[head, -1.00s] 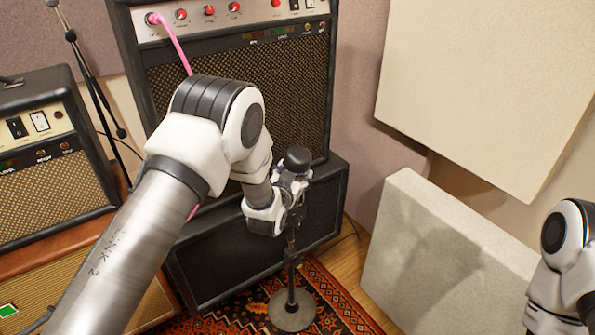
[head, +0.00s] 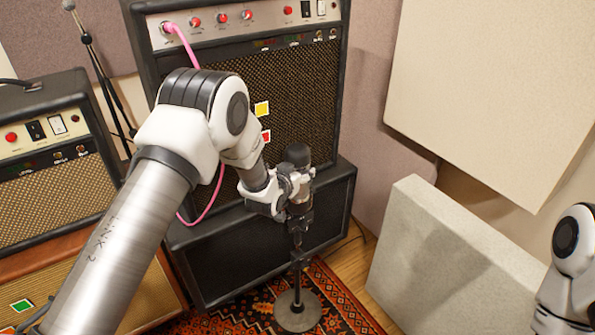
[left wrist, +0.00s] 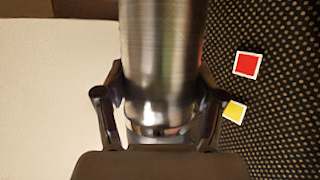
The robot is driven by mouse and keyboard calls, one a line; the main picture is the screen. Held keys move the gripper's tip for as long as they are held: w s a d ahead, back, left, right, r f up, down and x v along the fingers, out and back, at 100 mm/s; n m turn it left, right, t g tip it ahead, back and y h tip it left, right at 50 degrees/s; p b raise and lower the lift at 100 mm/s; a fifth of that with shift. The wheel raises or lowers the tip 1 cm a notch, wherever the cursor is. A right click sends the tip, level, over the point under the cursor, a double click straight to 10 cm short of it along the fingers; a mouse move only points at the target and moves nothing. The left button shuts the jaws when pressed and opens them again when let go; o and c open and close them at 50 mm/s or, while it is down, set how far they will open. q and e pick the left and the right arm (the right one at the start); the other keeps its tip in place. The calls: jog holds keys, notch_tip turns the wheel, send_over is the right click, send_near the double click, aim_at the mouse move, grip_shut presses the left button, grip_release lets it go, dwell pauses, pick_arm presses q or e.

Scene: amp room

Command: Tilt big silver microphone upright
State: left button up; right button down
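The big silver microphone (head: 299,181) has a black rounded top and a silver body, and it stands close to upright on its stand (head: 297,310) with a round metal base. In the left wrist view its shiny silver body (left wrist: 162,60) fills the middle. My left gripper (head: 292,190) is at the microphone's body from the left. Its fingers (left wrist: 160,95) lie against both sides of the body, so it appears shut on it. The lower end of the microphone is partly hidden by the gripper. My right gripper is out of view; only part of my right arm shows at the right edge.
A large amp (head: 300,95) with a pink cable (head: 207,208) stands on a black cabinet (head: 240,262) behind the microphone. Smaller amps (head: 55,190) are at left. A pale panel (head: 450,255) leans at right. A patterned rug (head: 345,310) lies below.

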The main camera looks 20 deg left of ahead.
pick_arm(q)
jog(key=o, duration=0.4)
jog(key=shift+c, duration=0.2)
jog(key=v, duration=1.2)
jog(key=s+f+g+p, duration=0.45)
jog(key=s+f, duration=0.45)
jog(key=s, duration=0.4)
jog(key=s+f+g+p, duration=0.3)
jog(key=s+f+g, duration=0.2)
jog(key=s+f, duration=0.6)
jog(key=s+g, duration=0.5)
jog(key=s, duration=0.8)
jog(key=shift+a+r+n, duration=0.2)
jog(key=shift+r+n, duration=0.2)
jog(key=shift+r, duration=0.1)
